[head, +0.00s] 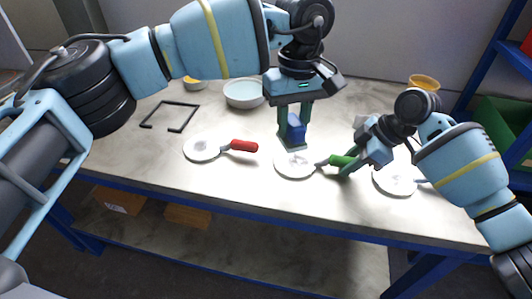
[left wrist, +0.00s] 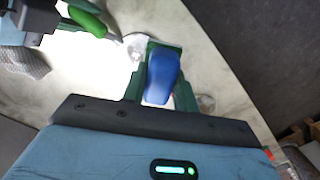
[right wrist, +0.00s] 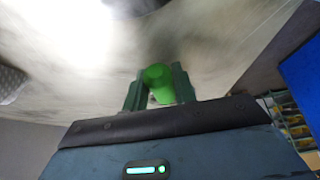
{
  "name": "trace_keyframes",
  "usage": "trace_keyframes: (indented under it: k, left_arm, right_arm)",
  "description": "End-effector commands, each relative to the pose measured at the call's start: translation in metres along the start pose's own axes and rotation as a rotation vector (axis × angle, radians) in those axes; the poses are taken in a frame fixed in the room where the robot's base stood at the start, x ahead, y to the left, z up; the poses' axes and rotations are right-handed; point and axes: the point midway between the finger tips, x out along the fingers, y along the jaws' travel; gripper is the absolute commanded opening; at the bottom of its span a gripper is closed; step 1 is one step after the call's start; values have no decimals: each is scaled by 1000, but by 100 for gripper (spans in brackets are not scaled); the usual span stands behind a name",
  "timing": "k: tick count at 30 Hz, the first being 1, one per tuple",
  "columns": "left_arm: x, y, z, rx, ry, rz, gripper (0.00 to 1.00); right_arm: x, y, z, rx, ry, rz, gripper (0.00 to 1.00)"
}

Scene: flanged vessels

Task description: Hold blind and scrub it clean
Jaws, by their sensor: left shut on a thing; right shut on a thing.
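A blind, a pale round disc (head: 295,165) with a green handle (head: 337,160), lies at the middle of the bench. My right gripper (head: 351,164) is shut on that handle; the right wrist view shows the green handle (right wrist: 157,84) between the fingers. My left gripper (head: 294,124) points down, shut on a blue block-like scrubber (head: 296,129), which also shows in the left wrist view (left wrist: 162,75). The scrubber is at the disc's far edge; I cannot tell whether it touches. The disc shows some grey marks. The scrubber's underside is hidden.
A red-handled disc (head: 202,147) lies to the left. Another disc (head: 394,180) lies right, partly behind my right arm. The front left of the bench is clear.

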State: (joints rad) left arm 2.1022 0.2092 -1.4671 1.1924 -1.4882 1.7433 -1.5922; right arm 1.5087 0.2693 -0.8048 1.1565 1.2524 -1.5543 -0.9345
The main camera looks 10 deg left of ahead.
Motion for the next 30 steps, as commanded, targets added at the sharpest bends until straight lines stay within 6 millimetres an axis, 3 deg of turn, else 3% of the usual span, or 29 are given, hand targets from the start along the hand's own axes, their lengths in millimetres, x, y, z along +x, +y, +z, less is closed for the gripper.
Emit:
trace_keyframes:
  k: [6, 14, 20, 30]
  left_arm:
    - [-16, 15, -1, -135, 50, 37, 10]
    - [-16, 16, -2, -153, 57, 40, 10]
    - [-7, 16, -2, -152, 56, 38, 10]
    - [25, 17, -4, -152, 55, 38, 10]
  right_arm:
    - [0, 0, 0, 0, 0, -1, 9]
    - [0, 0, 0, 0, 0, -1, 9]
    - [0, 0, 0, -1, 0, -2, 9]
    - [0, 0, 0, -1, 0, -2, 9]
